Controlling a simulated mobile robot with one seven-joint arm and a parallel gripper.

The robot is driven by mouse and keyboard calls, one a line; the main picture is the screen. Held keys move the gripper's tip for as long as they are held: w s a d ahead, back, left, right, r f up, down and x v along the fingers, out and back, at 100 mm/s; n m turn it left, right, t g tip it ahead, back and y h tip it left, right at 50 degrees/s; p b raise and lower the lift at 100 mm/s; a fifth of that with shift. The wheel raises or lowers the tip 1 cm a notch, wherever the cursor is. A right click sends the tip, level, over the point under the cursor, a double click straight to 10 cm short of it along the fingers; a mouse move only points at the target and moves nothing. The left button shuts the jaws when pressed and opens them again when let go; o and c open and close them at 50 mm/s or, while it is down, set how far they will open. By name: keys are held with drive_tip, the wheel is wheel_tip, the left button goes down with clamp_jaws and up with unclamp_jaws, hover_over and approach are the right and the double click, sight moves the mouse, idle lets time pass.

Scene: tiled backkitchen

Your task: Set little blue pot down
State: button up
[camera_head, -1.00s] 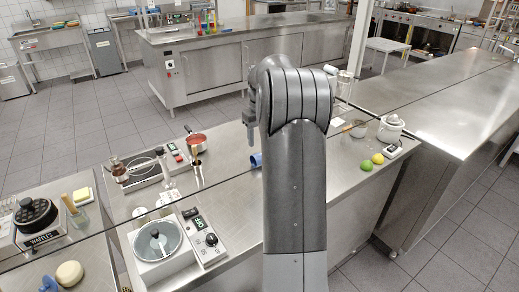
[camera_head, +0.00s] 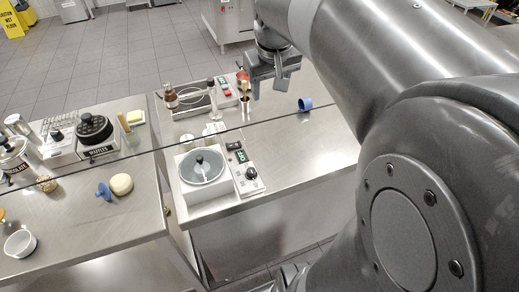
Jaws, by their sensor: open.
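A small blue pot (camera_head: 305,104) is on the steel counter, right of the gripper in the head view. It looks like a short blue cylinder; whether it is upright or tipped is hard to tell. My gripper (camera_head: 268,86) is open with nothing visible between its fingers. It appears above the counter, up and to the left of the blue pot and apart from it.
A cooker with a glass lid (camera_head: 203,168) and a control box (camera_head: 243,168) stand at the counter's front. A bottle (camera_head: 170,96) stands farther back. A waffle maker (camera_head: 95,130) is on the left counter. Bare steel (camera_head: 300,150) lies in front of the blue pot.

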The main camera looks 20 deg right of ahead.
drive_tip(key=s+a+f+t, duration=0.1)
drive_tip(key=s+a+f, duration=0.1)
drive_tip(key=s+a, duration=0.2)
drive_tip(key=s+a+f+t+y, duration=0.1)
drive_tip(key=s+a, duration=0.3)
drive_tip(key=s, duration=0.6)
drive_tip(key=shift+s+f+t, duration=0.3)
drive_tip(key=shift+s+f, duration=0.05)
drive_tip(key=shift+f, duration=0.1)
drive_tip(key=shift+o, duration=0.5)
drive_tip(key=shift+s+a+f, duration=0.1)
drive_tip(key=shift+s+f, duration=0.05)
drive_tip(key=shift+s, duration=0.1)
drive_tip(key=shift+o, duration=1.4)
drive_tip(key=shift+f, duration=0.1)
